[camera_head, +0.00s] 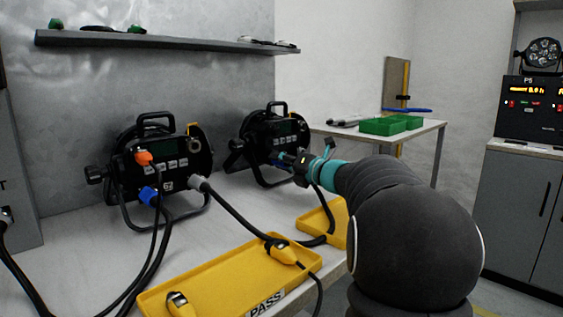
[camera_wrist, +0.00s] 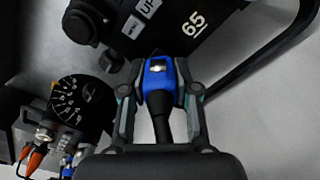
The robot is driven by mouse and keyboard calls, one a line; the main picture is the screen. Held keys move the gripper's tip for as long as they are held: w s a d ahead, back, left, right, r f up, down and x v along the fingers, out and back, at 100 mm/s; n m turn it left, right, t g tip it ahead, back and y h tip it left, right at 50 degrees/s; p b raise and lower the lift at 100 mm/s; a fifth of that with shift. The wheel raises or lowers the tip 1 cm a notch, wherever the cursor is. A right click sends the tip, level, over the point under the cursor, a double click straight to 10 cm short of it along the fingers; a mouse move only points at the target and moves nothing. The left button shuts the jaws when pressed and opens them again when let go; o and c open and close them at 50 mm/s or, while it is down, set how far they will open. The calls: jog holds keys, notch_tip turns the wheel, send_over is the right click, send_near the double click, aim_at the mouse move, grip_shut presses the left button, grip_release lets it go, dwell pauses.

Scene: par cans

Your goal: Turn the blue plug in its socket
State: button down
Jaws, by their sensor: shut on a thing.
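My gripper (camera_head: 297,163) reaches to the back of the farther black par can (camera_head: 270,135) on the bench. In the wrist view, my gripper (camera_wrist: 163,82) is shut on a blue plug (camera_wrist: 157,76), one finger on each side. Its black cable (camera_wrist: 160,122) runs back between the fingers towards my palm. The plug's front meets the edge of the par can (camera_wrist: 170,32), marked "65". The socket is hidden, so how deep the plug sits or how far it is turned cannot be told. In the head view my gripper mostly hides this plug.
A nearer par can (camera_head: 160,165) has an orange plug (camera_head: 143,158), another blue plug (camera_head: 148,196) and a grey connector (camera_head: 197,183). Yellow trays (camera_head: 215,287) (camera_head: 312,222) and loose cables lie in front. A shelf (camera_head: 160,41) hangs above.

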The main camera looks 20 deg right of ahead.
jog(key=c, duration=0.8)
grip_release()
jog(key=v, duration=1.2)
